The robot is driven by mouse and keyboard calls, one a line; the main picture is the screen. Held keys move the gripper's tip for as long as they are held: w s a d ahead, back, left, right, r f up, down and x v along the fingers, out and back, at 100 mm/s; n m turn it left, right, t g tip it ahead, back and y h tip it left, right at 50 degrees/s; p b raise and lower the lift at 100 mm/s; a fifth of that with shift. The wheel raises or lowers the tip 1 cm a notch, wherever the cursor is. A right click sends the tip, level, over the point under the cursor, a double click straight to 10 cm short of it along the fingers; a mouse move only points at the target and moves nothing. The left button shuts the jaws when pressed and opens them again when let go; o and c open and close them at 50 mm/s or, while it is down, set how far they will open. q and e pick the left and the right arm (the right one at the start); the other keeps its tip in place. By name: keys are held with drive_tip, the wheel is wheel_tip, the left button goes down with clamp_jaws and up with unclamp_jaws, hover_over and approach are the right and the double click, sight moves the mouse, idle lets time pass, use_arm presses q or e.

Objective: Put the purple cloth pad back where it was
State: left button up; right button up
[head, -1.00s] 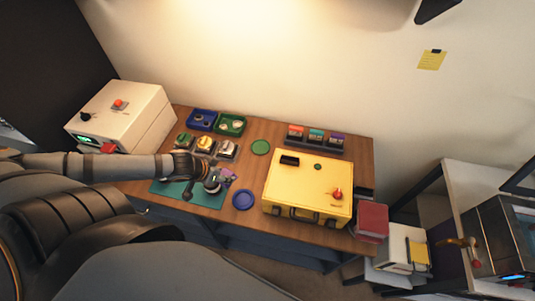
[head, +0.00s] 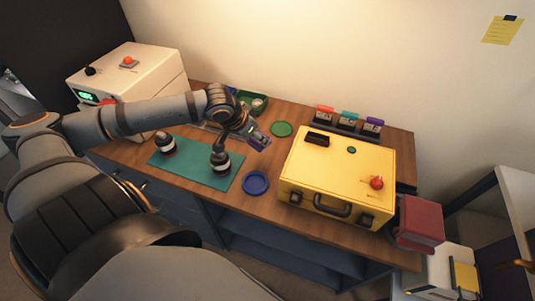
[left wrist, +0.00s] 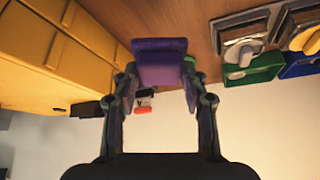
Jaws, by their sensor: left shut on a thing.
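My left gripper (head: 252,134) is shut on the purple cloth pad (head: 262,142), raised above the table between the teal mat and the yellow case. The left wrist view shows the pad (left wrist: 160,62) held between the two fingertips of this gripper (left wrist: 162,80). A rack (head: 340,130) stands at the back right of the table, with red (head: 325,112), teal (head: 349,118) and purple (head: 374,123) tops in a row. The gripper is left of this rack and apart from it. My right gripper is not in view.
The yellow case (head: 330,185) stands right of the gripper, just in front of the rack. Two dark-and-white lens parts stand on the teal mat (head: 195,175). A blue dish (head: 255,183) and a green disc (head: 281,129) lie nearby. A green tray (head: 262,101) is behind the arm.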

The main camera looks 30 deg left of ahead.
use_arm(q)
drive_tip(key=b+x, duration=0.2)
drive_tip(key=shift+w+d+f, duration=0.15)
drive_tip(key=shift+w+f, duration=0.1)
drive_tip(key=shift+w, duration=0.1)
drive_tip(key=x, duration=0.3)
drive_tip(key=shift+w+r+b, duration=0.1)
drive_tip(key=shift+w+b, duration=0.25)
drive_tip(key=shift+w, duration=0.25)
drive_tip(key=shift+w+d+f, duration=0.1)
drive_tip(key=shift+w+f, duration=0.05)
drive_tip(key=shift+f, duration=0.3)
drive_tip(key=shift+w+f, duration=0.1)
drive_tip(key=shift+f, duration=1.55)
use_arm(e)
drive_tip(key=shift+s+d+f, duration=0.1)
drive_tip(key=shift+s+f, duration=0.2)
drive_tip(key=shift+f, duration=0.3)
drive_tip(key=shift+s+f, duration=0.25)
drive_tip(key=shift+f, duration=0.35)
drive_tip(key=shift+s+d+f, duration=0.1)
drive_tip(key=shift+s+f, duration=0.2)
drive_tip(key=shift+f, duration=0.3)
use_arm(q)
drive_tip(key=shift+f, duration=0.15)
drive_tip(key=o, duration=1.1)
drive_tip(key=shift+o, duration=0.2)
